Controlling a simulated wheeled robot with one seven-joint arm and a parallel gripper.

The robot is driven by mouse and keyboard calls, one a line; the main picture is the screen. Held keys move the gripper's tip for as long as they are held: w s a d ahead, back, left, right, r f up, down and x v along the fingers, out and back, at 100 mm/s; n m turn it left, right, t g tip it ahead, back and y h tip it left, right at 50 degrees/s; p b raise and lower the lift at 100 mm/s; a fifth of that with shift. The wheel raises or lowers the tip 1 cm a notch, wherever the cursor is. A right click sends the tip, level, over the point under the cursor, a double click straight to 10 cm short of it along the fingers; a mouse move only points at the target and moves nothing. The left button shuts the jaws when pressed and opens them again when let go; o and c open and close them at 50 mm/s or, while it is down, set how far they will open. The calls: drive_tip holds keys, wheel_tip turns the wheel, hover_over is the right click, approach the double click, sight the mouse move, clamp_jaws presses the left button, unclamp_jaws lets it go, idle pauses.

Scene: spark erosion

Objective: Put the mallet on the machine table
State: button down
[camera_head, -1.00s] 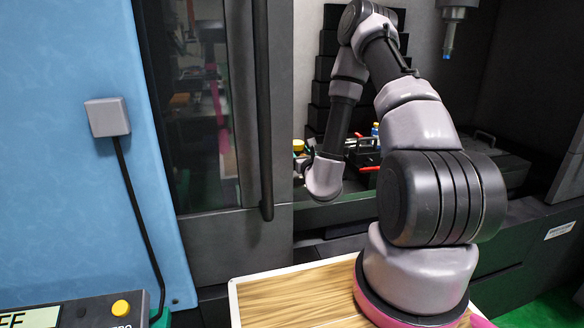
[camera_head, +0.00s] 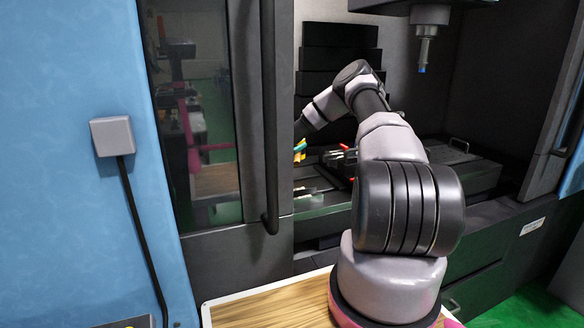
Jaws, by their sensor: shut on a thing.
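My arm reaches into the open machine, and its last visible link (camera_head: 325,107) points left and down behind the door's edge. My gripper is hidden there, so its fingers do not show. A small yellow, green and orange thing (camera_head: 300,150) shows just below that link, beside the door edge. I cannot tell whether it is the mallet or whether it is held. No mallet can be made out for certain. The machine's inside surface (camera_head: 318,176) shows in part between the door and my arm, with small items on it.
The dark door with its long handle (camera_head: 270,120) stands at the left of the opening. A spindle with a blue tip (camera_head: 424,50) hangs above, right of my arm. A dark block with handles (camera_head: 465,172) lies at the right. Dark stepped shelves (camera_head: 338,60) stand behind.

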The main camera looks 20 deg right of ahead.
drive_tip(key=shift+a+f, duration=0.1)
drive_tip(key=shift+f, duration=2.8)
drive_tip(key=shift+f, duration=0.1)
drive_tip(key=shift+c, duration=0.7)
unclamp_jaws()
drive_tip(key=shift+s+a, duration=0.2)
drive_tip(key=shift+a, duration=0.1)
drive_tip(key=v, duration=1.1)
drive_tip(key=shift+s, duration=0.15)
